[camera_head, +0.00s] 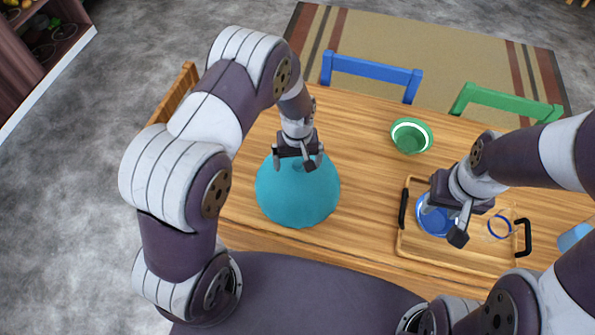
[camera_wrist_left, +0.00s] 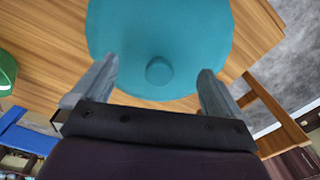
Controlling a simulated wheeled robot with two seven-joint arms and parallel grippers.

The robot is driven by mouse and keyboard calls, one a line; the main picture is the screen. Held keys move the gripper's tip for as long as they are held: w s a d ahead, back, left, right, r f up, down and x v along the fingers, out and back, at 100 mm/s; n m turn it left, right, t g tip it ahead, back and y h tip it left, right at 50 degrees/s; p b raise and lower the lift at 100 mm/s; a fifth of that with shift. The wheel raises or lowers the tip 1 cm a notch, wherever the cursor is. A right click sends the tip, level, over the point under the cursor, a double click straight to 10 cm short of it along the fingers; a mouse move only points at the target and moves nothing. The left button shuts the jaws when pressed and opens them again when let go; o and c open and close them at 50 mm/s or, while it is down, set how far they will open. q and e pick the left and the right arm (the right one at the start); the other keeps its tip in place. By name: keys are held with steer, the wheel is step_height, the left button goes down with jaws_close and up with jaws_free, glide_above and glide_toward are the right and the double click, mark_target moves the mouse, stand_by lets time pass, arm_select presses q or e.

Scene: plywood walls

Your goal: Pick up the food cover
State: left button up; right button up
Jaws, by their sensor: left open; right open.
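The food cover (camera_head: 297,198) is a teal dome standing on the wooden table, left of the tray. In the left wrist view the cover (camera_wrist_left: 160,30) fills the upper middle, with its round knob (camera_wrist_left: 159,71) facing the camera. My left gripper (camera_head: 299,163) is open over the top of the cover. In the left wrist view its two fingers (camera_wrist_left: 157,85) stand on either side of the knob, apart from it. My right gripper (camera_head: 450,222) is open over the tray, near a blue bowl (camera_head: 432,218), away from the cover. Anything under the cover is hidden.
A wooden tray (camera_head: 420,254) with black handles holds the blue bowl and a blue-ringed clear item (camera_head: 499,227). A green bowl (camera_head: 411,136) stands behind it. Blue (camera_head: 371,75) and green (camera_head: 506,103) chairs line the far edge. Table (camera_head: 355,195) between cover and tray is clear.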

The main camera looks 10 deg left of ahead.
arm_select(q)
steer(key=shift+d+f, duration=0.1)
steer(key=shift+f, duration=0.85)
steer(key=shift+s, duration=0.2)
jaws_close()
